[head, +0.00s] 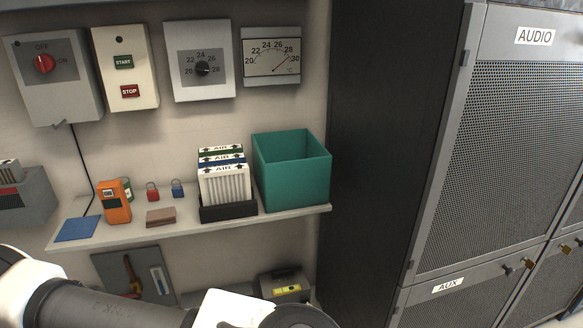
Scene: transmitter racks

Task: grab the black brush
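I cannot make out a black brush anywhere in the head view. A flat brown block (161,217) lies on the wall shelf (140,236), but it does not look like a black brush. My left arm comes in from the left along the bottom of the picture, and its links cover part of the area below the shelf. Neither of my grippers shows.
The shelf holds a blue cloth (77,229), an orange meter (114,202), small padlocks (152,191), filters in a black holder (229,211) and a teal bin (294,185). A dark cabinet (490,140) stands right. A case (285,283) sits below.

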